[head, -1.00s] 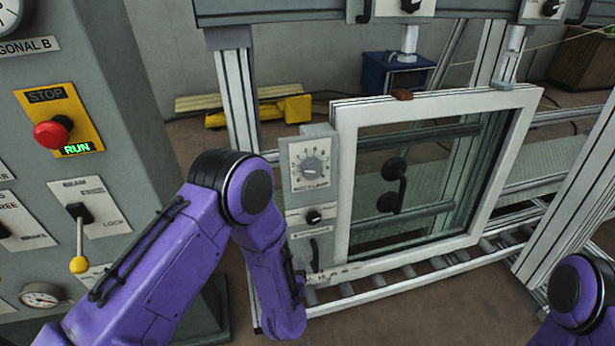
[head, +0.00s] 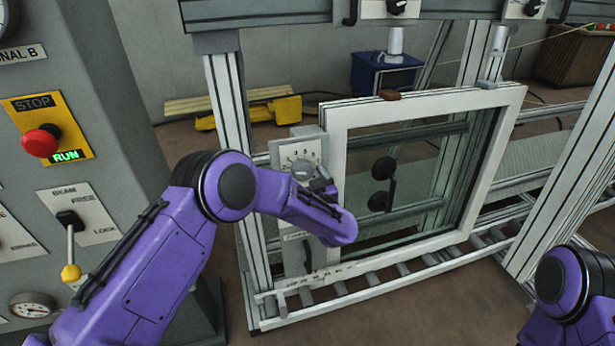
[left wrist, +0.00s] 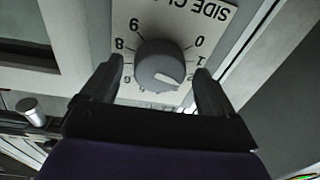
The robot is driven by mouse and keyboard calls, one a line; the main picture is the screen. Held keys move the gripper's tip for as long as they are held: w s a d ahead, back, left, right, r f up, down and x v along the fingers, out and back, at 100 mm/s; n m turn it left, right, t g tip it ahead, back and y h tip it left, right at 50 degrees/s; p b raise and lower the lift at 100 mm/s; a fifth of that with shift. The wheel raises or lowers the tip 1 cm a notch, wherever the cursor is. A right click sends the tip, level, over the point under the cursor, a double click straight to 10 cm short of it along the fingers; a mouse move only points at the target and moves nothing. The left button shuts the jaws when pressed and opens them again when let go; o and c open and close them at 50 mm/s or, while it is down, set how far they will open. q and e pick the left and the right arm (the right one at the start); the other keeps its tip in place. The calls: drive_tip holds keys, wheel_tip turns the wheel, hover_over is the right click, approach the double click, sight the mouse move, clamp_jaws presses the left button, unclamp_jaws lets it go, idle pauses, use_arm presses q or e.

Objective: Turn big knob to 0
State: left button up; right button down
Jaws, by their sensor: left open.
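The big knob (head: 302,165) is a round grey dial on a pale panel (head: 288,153) at the left side of the white window frame (head: 338,160). In the left wrist view the knob (left wrist: 158,62) shows upside down, with numbers around it. Its white mark points to the lower right of that picture, away from the 0. My left gripper (left wrist: 158,78) is open, one finger on each side of the knob. I cannot tell whether the fingers touch it. In the head view my left gripper (head: 321,186) is partly hidden at the panel. My right gripper is out of view.
A grey cabinet (head: 115,130) with a red stop button (head: 40,142) and a yellow-tipped lever (head: 70,250) stands at the left. The window frame stands on a roller track (head: 370,285). Metal posts (head: 228,110) rise beside the panel.

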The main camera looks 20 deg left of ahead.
use_arm(q)
drive_tip(key=c, duration=1.1)
drive_tip(key=shift+o, duration=0.2)
drive_tip(key=shift+n, duration=0.3)
drive_tip(key=n+b, duration=0.3)
drive_tip(key=n, duration=0.2)
drive_tip(key=shift+w+d+g, duration=0.1)
drive_tip(key=shift+g, duration=0.3)
drive_tip(key=n+b, duration=0.1)
drive_tip(key=n, duration=0.2)
drive_tip(key=shift+n, duration=0.3)
drive_tip(key=shift+r+n+g+b, duration=0.2)
drive_tip(key=shift+n+g+b, duration=0.2)
drive_tip(key=shift+n+b, duration=0.9)
drive_tip(key=shift+n+p, duration=0.35)
drive_tip(key=shift+n, duration=0.05)
drive_tip(key=o, duration=1.1)
drive_tip(key=shift+w, duration=0.1)
drive_tip(key=shift+c, duration=0.2)
